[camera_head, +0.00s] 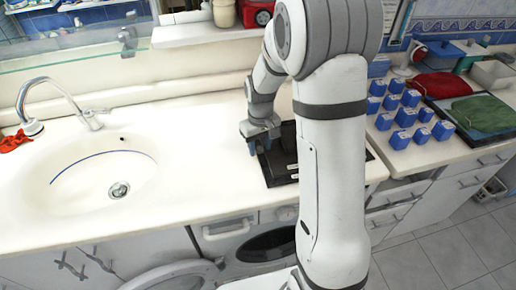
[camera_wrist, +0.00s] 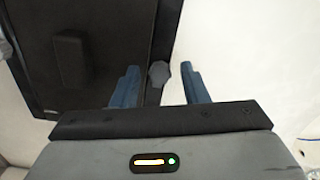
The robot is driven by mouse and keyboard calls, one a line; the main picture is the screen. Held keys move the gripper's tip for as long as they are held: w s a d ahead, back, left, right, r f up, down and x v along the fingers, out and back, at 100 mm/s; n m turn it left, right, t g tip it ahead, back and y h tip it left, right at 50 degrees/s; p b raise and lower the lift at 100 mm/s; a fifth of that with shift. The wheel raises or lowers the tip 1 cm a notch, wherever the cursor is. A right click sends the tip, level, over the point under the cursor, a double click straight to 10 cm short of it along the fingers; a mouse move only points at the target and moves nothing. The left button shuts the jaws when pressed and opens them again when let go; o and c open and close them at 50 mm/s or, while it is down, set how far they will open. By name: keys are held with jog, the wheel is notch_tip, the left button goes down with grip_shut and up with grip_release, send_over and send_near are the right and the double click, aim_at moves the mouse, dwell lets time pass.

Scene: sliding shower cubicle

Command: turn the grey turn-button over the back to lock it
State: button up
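A dark flat frame (camera_head: 280,174) lies on the white counter, partly hidden behind my arm. In the wrist view its black back (camera_wrist: 95,45) fills the upper left, with a dark block on it. The small grey turn-button (camera_wrist: 159,74) sits at the right edge of the frame, between my two blue fingers. My gripper (camera_wrist: 160,69) is open, with a visible gap on each side of the button. I cannot tell whether the button lies over the back. In the head view my gripper (camera_head: 263,141) points down at the frame's left side; the button is too small to see there.
A washbasin (camera_head: 105,170) with a tap (camera_head: 35,100) is at the left. Several blue blocks (camera_head: 405,117), a red cloth (camera_head: 440,84) and a green cloth (camera_head: 480,112) are on the right counter. The counter left of the frame is clear.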

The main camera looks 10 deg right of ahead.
jog(key=c, duration=0.6)
jog(key=shift+o, duration=0.2)
jog(key=m, duration=0.5)
